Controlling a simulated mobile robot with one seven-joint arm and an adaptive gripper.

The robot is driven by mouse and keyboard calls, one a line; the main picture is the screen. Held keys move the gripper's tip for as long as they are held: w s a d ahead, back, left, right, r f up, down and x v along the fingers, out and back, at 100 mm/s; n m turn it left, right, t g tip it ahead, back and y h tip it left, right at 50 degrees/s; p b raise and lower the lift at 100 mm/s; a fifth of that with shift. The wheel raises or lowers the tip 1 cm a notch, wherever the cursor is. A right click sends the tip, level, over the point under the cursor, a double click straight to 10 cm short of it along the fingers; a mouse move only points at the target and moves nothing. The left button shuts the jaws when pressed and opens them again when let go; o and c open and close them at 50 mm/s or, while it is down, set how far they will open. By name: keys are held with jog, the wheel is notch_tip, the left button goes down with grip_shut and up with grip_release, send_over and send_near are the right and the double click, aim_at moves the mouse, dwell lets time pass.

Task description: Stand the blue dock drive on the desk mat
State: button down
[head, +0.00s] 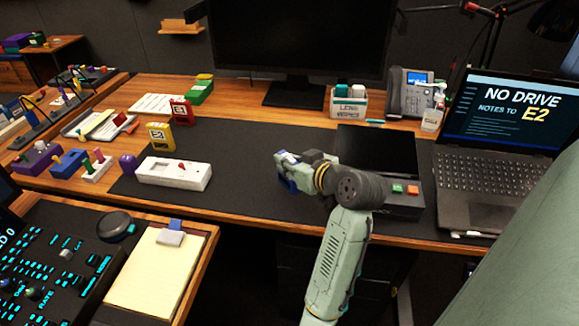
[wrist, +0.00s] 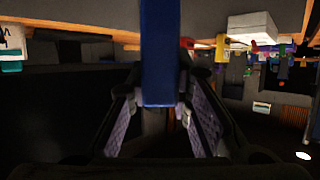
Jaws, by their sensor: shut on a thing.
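My gripper (head: 290,170) is at the middle of the desk, over the right part of the dark desk mat (head: 235,150). It is shut on the blue dock drive (wrist: 158,55), which stands out between the two finger pads in the wrist view. In the head view only a small blue part of the drive (head: 287,185) shows beside and below the fingers. My wrist and fingers hide most of it there. I cannot tell whether the drive touches the mat.
A white box with a red knob (head: 175,173) lies on the mat's left part. Yellow (head: 160,137) and red (head: 181,111) blocks stand behind it. A black unit with green and red buttons (head: 405,205) is right of my gripper, near the laptop (head: 480,170). The mat's middle is clear.

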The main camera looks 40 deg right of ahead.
jog(key=shift+f, duration=1.25)
jog(key=shift+f, duration=0.1)
jog(key=c, duration=1.4)
grip_release()
jog(key=shift+c, duration=0.2)
jog(key=shift+s, duration=0.1)
jog(key=d+b+v, duration=0.1)
jog(key=v, duration=1.1)
jog(key=shift+a+b, duration=0.3)
jog(key=shift+a, duration=0.15)
